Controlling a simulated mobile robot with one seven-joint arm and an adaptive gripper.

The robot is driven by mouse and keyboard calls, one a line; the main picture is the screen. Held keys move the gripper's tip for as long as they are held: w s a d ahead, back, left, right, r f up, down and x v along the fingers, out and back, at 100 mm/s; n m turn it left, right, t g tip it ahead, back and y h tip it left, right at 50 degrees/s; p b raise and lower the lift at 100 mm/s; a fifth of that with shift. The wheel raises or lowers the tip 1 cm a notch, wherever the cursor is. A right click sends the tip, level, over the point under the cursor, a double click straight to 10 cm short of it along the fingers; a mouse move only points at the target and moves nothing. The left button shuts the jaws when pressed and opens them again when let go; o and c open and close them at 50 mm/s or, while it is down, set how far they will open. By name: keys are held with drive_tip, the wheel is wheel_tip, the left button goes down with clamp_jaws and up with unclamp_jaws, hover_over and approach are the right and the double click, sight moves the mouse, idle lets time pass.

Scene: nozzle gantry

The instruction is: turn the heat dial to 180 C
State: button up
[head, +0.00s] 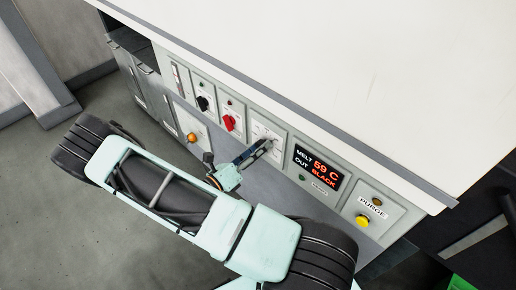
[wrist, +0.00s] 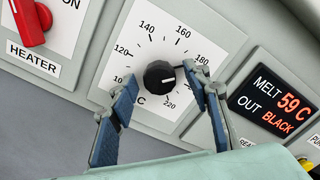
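The heat dial is a black round knob (wrist: 160,76) on a white scale plate in the wrist view. In the head view my gripper (head: 264,147) reaches the dial's plate (head: 258,128) and hides most of the knob.
Left of the dial is a red HEATER switch (wrist: 31,20), also in the head view (head: 229,122). Right is a display (wrist: 276,103) reading MELT 59 C, OUT BLACK. A yellow PURGE button (head: 362,221) is farther right, and an orange knob (head: 191,138) lower left.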

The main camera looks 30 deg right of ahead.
drive_tip(key=shift+a, duration=0.1)
drive_tip(key=v, duration=1.1)
drive_tip(key=shift+s+a, duration=0.15)
drive_tip(key=shift+a, duration=0.25)
drive_tip(key=shift+r, duration=0.1)
